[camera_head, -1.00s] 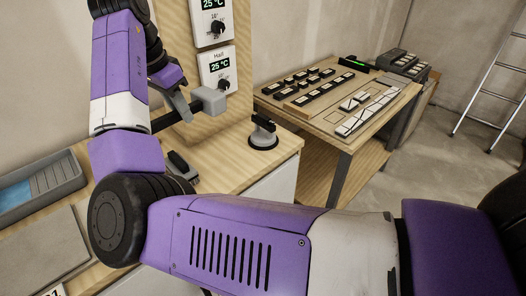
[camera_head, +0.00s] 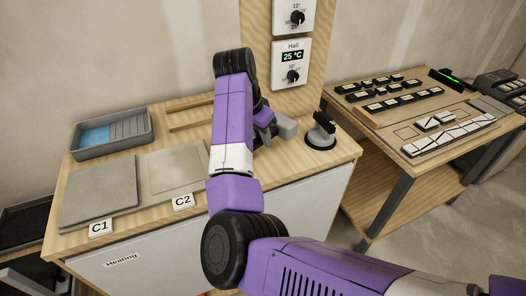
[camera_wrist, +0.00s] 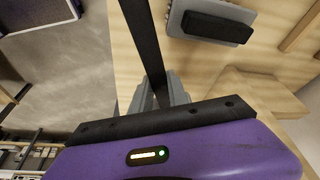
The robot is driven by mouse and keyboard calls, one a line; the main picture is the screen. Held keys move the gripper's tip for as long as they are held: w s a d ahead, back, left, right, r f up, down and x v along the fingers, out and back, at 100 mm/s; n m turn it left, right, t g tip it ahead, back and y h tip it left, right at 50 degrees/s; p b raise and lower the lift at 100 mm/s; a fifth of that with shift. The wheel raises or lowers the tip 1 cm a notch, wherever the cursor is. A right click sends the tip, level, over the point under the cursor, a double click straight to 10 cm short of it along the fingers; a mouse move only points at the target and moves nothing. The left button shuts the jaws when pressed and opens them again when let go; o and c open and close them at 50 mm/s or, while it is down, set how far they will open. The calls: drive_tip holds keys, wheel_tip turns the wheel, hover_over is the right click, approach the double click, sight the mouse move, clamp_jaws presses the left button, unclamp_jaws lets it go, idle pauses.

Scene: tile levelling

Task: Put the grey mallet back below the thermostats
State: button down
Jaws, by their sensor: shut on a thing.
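The grey mallet is in my gripper (camera_head: 268,126). Its blocky grey head (camera_head: 287,128) shows in the head view, just right of my gripper and left of the suction lifter. In the wrist view, my grey fingers (camera_wrist: 162,95) are shut on its dark handle (camera_wrist: 143,35), which runs out at the top edge; the head is not seen there. The Hall thermostat (camera_head: 291,62) hangs on an upright wooden board, with another thermostat (camera_head: 291,16) above it. The mallet head is below and slightly left of the Hall thermostat in the picture. My arm hides part of the bench.
The suction lifter (camera_head: 320,134) stands close right of the mallet head. A black-handled grey float (camera_wrist: 215,23) lies on the bench in the wrist view. Tiles C1 (camera_head: 98,190) and C2 (camera_head: 170,168), a grey tray (camera_head: 110,148) and wooden strips (camera_head: 190,122) occupy the left.

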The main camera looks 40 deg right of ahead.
sight(265, 160)
drive_tip(key=shift+f, duration=3.1)
drive_tip(key=shift+f, duration=0.1)
drive_tip(key=c, duration=1.3)
unclamp_jaws()
drive_tip(key=b+v, duration=0.1)
drive_tip(key=v, duration=1.1)
